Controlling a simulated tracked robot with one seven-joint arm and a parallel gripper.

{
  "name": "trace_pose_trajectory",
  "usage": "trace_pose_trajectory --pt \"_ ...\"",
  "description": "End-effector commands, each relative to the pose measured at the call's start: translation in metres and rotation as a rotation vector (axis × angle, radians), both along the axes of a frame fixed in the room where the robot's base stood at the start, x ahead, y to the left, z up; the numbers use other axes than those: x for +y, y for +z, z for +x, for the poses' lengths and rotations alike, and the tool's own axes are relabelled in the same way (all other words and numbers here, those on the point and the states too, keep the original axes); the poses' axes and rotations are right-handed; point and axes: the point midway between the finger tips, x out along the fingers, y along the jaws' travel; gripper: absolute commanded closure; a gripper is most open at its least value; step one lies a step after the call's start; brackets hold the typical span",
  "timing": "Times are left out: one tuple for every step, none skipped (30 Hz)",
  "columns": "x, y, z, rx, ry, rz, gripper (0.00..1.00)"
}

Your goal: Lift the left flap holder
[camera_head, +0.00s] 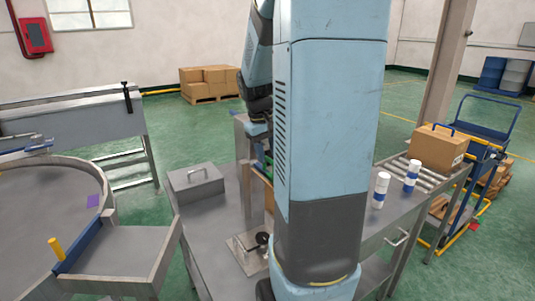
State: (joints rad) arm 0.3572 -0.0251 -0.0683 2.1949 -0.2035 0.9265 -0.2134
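My blue arm stands large in the middle of the view and covers much of the worktable (205,235). Its wrist reaches down behind the near link, and my gripper is hidden there. A narrow upright grey metal piece (246,185) rises from the table just left of the arm, below the wrist. A thin strip of brown, box-like material (269,197) shows beside it. I cannot tell which of these parts is the left flap holder; it may be partly or wholly hidden by my arm.
A grey lidded metal box (196,184) and a plate fixture with a black knob (250,250) are on the table. A carton (437,148) sits on rollers. A round table (45,220) is left.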

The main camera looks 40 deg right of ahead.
Motion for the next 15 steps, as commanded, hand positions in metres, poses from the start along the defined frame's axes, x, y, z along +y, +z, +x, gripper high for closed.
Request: trace_pose_trajectory --pt "-0.0006 -0.0027 -0.0003 0.001 0.000 0.000 0.61" --pt "-0.0007 -0.0038 -0.0003 0.000 0.000 0.000 0.61" --pt "-0.0009 -0.0048 -0.0002 -0.001 0.000 0.000 0.61" --pt "-0.0010 -0.0054 -0.0001 -0.001 0.000 0.000 0.61" --pt "-0.0011 -0.0058 0.0000 -0.001 0.000 0.000 0.61" --pt "-0.0011 -0.0060 0.0000 -0.001 0.000 -0.001 0.61" --pt "-0.0011 -0.0061 0.0000 -0.001 0.000 -0.001 0.61" --pt "-0.0011 -0.0060 0.0000 -0.002 0.000 -0.001 0.61" --pt "-0.0011 -0.0060 0.0000 -0.001 0.000 -0.001 0.61" --pt "-0.0011 -0.0060 0.0000 -0.001 0.000 -0.001 0.61" --pt "-0.0011 -0.0060 -0.0001 -0.001 0.000 -0.001 0.61" --pt "-0.0011 -0.0059 -0.0001 -0.001 0.000 0.000 0.62" --pt "-0.0011 -0.0059 -0.0001 -0.001 0.000 0.000 0.65" --pt "-0.0011 -0.0059 -0.0001 -0.001 0.000 0.000 0.68" --pt "-0.0011 -0.0059 -0.0001 -0.001 0.000 0.000 0.72"
